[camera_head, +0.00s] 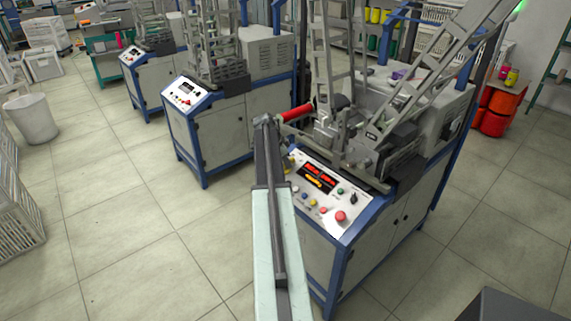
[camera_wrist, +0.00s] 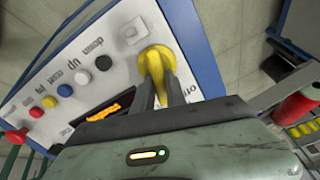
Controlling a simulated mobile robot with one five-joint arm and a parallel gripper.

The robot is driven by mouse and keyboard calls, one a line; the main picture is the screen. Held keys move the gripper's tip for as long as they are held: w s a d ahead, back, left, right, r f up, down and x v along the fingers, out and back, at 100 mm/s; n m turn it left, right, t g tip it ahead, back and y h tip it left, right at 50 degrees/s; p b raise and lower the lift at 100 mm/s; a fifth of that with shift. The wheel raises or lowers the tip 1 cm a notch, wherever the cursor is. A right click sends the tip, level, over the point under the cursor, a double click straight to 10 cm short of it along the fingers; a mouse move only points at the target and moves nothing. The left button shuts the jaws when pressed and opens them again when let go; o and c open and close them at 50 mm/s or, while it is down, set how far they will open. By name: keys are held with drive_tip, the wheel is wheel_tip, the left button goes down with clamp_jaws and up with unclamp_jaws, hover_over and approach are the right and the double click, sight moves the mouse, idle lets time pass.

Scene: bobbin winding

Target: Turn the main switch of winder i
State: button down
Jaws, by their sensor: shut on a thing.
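The nearest winder (camera_head: 390,215) has a white sloped control panel (camera_head: 325,215) with a lit red and orange display (camera_head: 318,177). The yellow main switch (camera_wrist: 157,60) is at the panel's corner in the wrist view, with part of a printed word beside it. My gripper (camera_wrist: 160,88) is shut on the yellow switch, one dark finger on each side of its handle. In the head view my arm hides most of this corner, and only a bit of yellow shows beside it. The switch's exact setting is hard to tell. No winder label is readable.
The panel also carries several coloured buttons, a black knob (camera_head: 353,197) and a red mushroom button (camera_head: 340,216). A red bobbin (camera_head: 297,113) sits just above the panel, close to my wrist. More winders (camera_head: 205,120) stand behind at left. The tiled floor at left is open.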

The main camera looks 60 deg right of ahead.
drive_tip(key=n, duration=0.2)
drive_tip(key=w+n, duration=0.1)
drive_tip(key=n, duration=0.2)
drive_tip(key=shift+w+d+r+n, duration=0.1)
drive_tip(key=shift+w+d+n, duration=0.05)
drive_tip(key=shift+d+n, duration=0.2)
drive_tip(key=shift+w+n, duration=0.2)
drive_tip(key=shift+n, duration=0.8)
drive_tip(key=shift+w+n, duration=0.2)
drive_tip(key=shift+n, duration=0.75)
drive_tip(key=shift+a, duration=0.1)
drive_tip(key=c, duration=1.4)
unclamp_jaws()
drive_tip(key=shift+w, duration=0.1)
drive_tip(key=shift+o, duration=0.2)
